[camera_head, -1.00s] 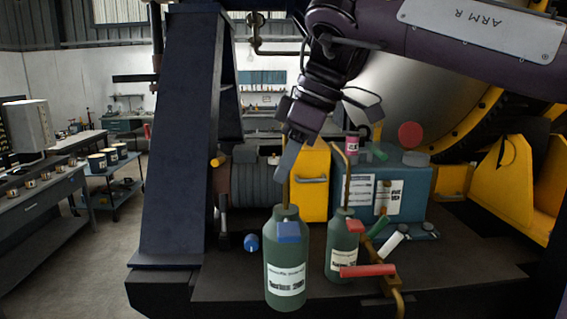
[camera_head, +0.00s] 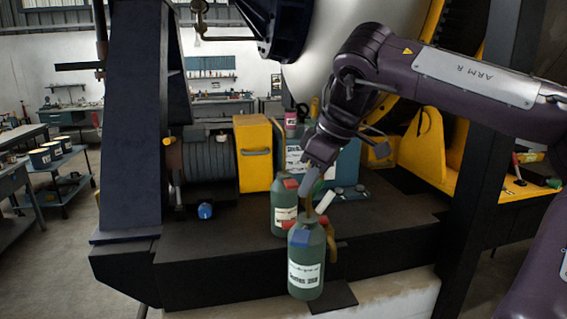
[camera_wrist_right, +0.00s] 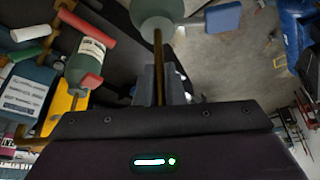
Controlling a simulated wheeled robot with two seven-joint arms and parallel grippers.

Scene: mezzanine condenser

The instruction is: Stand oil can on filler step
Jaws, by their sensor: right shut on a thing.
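My right gripper (camera_head: 314,188) is shut on the spout of a green oil can (camera_head: 306,272) with a blue patch on its shoulder and a white label. The can hangs nearly upright past the deck's front edge, in front of a small dark plate (camera_head: 336,299) that looks like the filler step. The can hides part of this plate; I cannot tell whether they touch. In the right wrist view the can (camera_wrist_right: 157,10) shows at the top, its thin spout (camera_wrist_right: 158,62) between the fingers. My left gripper is out of view.
A second green can (camera_head: 283,212) with a red patch stands on the dark deck (camera_head: 220,250) behind the held one. A blue cap (camera_head: 205,211) and a yellow box (camera_head: 257,153) are on the deck. A dark post (camera_head: 477,190) rises at right.

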